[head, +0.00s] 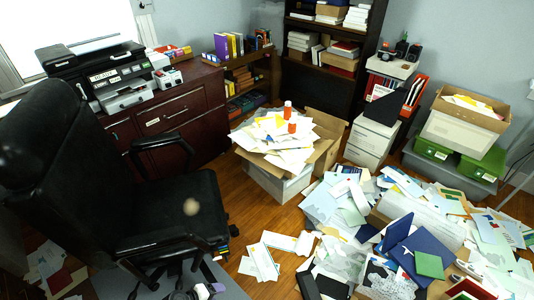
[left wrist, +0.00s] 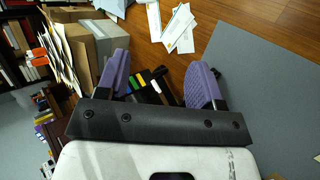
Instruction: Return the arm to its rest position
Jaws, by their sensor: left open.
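Beyond the gap, lower down, is a dark object with coloured stripes. The rest of the left arm is mostly out of the head view. My right gripper is in neither view.
The black office chair (head: 165,210) stands close on the left. Loose papers (head: 335,210) cover the floor on the right. A paper-heaped box (head: 275,183) stands mid-floor; a grey mat (left wrist: 265,75) shows in the left wrist view. Wooden floor (head: 245,220) is partly clear between.

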